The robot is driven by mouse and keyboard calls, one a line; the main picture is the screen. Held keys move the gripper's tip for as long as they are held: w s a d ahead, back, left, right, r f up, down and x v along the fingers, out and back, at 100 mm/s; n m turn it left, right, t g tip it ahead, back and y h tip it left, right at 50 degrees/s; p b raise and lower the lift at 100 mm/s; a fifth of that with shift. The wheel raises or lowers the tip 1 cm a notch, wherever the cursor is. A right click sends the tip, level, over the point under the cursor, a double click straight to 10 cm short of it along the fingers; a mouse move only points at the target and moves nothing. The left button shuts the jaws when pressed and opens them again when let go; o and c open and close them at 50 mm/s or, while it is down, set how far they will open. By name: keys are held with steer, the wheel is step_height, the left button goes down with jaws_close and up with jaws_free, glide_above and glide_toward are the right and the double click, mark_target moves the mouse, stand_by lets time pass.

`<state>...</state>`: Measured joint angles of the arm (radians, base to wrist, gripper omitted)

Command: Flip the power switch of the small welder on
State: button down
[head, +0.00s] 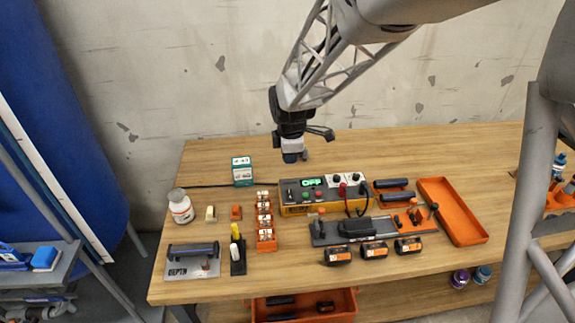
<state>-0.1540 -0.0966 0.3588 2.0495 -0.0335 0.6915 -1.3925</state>
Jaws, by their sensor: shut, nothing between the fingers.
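The small welder (340,208) is a yellow box with a dark grey top panel, standing in the middle of the wooden table. Its green display (312,182) appears to read OFF. A small lever-like switch (290,194) shows at the left end of the panel; its exact position is too small to tell. Red and green buttons and two white dials sit further right on the panel. My gripper (290,158) is shut and empty, pointing down behind and above the left end of the welder, apart from it.
A green-and-white box (242,171) stands left of my gripper. An orange rack (265,229) is left of the welder. A tool fixture and several black-orange batteries lie in front. An empty orange tray (452,211) is at right. The table behind the welder is mostly clear.

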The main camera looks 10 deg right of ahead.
mark_target(290, 195)
steer(key=f, duration=0.4)
steer(key=w+f, duration=0.1)
steer(key=f, duration=0.4)
steer(key=w+f, duration=0.1)
steer(key=f, duration=0.3)
steer(key=shift+f, duration=0.3)
steer(key=shift+f, duration=0.1)
steer(key=shift+w+f+g, duration=0.1)
steer(key=shift+g, duration=0.2)
steer(key=shift+s, duration=0.85)
steer(key=shift+r, duration=0.4)
